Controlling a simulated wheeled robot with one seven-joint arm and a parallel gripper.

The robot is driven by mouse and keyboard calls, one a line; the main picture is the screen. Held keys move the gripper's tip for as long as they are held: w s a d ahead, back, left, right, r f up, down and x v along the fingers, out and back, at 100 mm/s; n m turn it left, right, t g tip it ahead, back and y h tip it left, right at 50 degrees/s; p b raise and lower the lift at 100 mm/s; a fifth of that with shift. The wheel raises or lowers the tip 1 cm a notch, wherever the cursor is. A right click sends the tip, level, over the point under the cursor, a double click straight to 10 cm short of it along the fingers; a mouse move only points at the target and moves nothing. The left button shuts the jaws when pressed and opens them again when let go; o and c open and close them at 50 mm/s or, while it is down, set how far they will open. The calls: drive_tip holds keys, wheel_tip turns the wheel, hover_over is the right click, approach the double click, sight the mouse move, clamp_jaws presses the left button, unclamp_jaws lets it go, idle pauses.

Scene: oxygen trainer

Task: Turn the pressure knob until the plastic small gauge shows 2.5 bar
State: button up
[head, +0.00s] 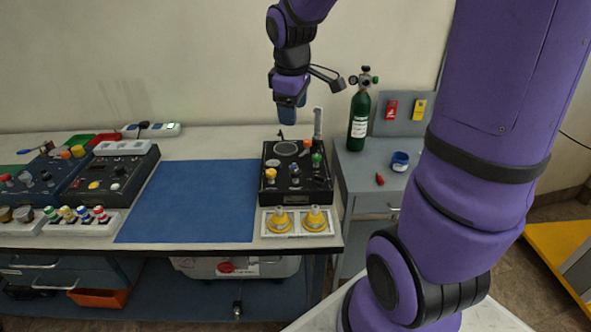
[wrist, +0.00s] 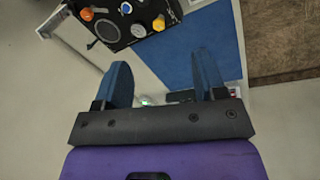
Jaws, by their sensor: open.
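The black trainer panel (head: 298,196) stands on the bench, with a round gauge (head: 286,148) near its back edge. The same panel (wrist: 122,12) shows at the top of the wrist view, with a round gauge face (wrist: 107,30) on it. An orange-yellow knob (head: 270,173) and a green knob (head: 316,158) stand on the panel. I cannot tell which knob is the pressure knob, and no gauge reading is legible. My gripper (head: 288,118) is open and empty, raised above and behind the panel. Its two blue fingers (wrist: 163,72) are apart and touch nothing.
A blue mat (head: 190,205) lies left of the panel. Two yellow pieces (head: 282,222) sit on a white tray in front. A green cylinder (head: 358,120) and a blue cup (head: 400,161) stand on the grey cabinet at right. A grey upright post (head: 318,122) rises behind the panel.

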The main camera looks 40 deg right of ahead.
sight(295, 171)
drive_tip(key=w+d+f+n, duration=0.1)
drive_tip(key=w+d+f, duration=0.1)
drive_tip(key=f, duration=0.6)
drive_tip(key=w+d+f+n+g, duration=0.1)
drive_tip(key=w+d+f, duration=0.1)
drive_tip(key=f, duration=0.6)
drive_tip(key=w+d+f+n+y, duration=0.1)
drive_tip(key=w+d+f+n, duration=0.1)
drive_tip(key=f, duration=0.6)
drive_tip(key=shift+w+f+g, duration=0.25)
drive_tip(key=shift+w+g, duration=0.05)
drive_tip(key=shift+w, duration=0.35)
drive_tip(key=c, duration=0.9)
